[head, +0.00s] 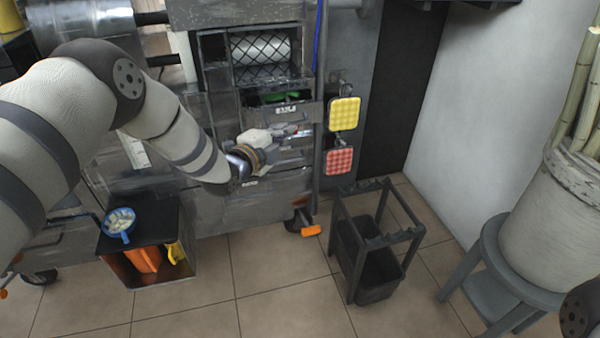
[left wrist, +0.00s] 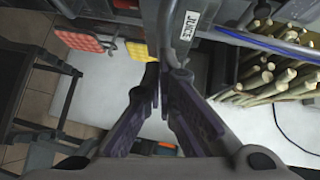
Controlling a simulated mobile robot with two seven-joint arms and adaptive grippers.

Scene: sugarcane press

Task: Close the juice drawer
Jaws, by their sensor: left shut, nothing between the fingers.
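The juice drawer (head: 287,109) is in the metal press, below the mesh-covered rollers. Its front carries a small white label, and a dark gap with something green shows above it. The left wrist view shows the label (left wrist: 188,25) reading JUICE at the top. I cannot tell how far the drawer stands out. My left gripper (head: 297,131) is just below and in front of the drawer. Its fingers (left wrist: 160,78) are together and empty, near the labelled front; contact is unclear. My right gripper is out of view.
A yellow pad (head: 344,114) and a red pad (head: 339,161) hang right of the drawer. A dark bin frame (head: 378,239) stands on the floor, and a stool (head: 490,277) holds a pot of cane. A black box (head: 150,234) with a blue bowl stands at left.

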